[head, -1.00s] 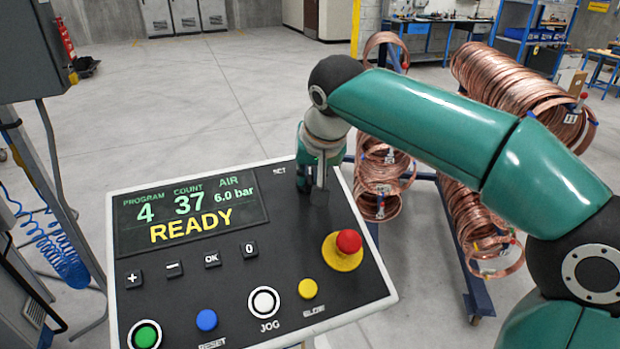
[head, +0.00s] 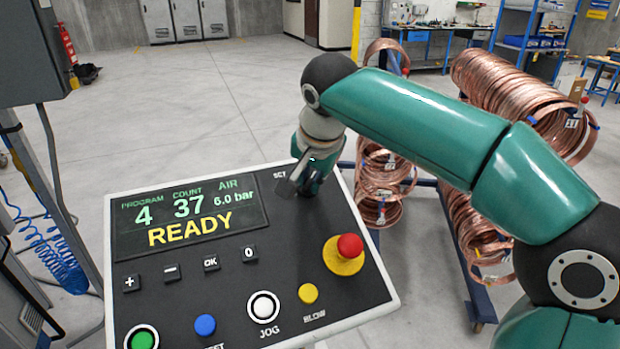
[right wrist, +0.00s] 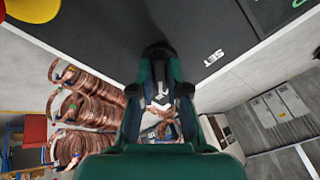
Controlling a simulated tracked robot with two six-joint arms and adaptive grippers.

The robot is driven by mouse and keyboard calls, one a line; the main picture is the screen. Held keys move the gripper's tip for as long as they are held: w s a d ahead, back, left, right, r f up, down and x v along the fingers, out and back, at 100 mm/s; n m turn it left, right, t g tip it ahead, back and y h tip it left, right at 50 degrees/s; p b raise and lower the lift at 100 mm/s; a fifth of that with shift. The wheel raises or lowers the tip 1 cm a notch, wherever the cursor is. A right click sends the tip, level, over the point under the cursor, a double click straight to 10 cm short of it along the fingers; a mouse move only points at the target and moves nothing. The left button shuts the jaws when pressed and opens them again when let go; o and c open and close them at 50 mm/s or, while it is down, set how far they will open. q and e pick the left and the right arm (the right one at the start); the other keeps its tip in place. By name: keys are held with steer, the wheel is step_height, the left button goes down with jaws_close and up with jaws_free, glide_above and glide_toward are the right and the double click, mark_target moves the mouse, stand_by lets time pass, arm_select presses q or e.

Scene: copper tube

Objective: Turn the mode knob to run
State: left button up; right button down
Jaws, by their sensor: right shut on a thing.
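The dark control panel (head: 230,290) with a white rim fills the lower left of the head view. Its screen (head: 190,215) reads READY. My right gripper (head: 297,187) is at the panel's upper right corner, beside the SET label (head: 279,175). It is shut on the mode knob, which the fingers hide; I cannot read its pointer. In the right wrist view the gripper (right wrist: 158,50) reaches the panel face, with the SET label (right wrist: 213,58) to its right. My left gripper is not in view.
A red emergency button (head: 349,246) on a yellow base stands up from the panel below the gripper. Several other buttons line the panel's lower part. Copper coils (head: 520,95) hang on a blue rack behind my right arm. Open floor lies beyond the panel.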

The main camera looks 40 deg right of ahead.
steer(key=c, duration=1.2)
jaws_free()
steer(key=shift+o, duration=0.2)
steer(key=v, duration=1.2)
steer(key=shift+f, duration=0.1)
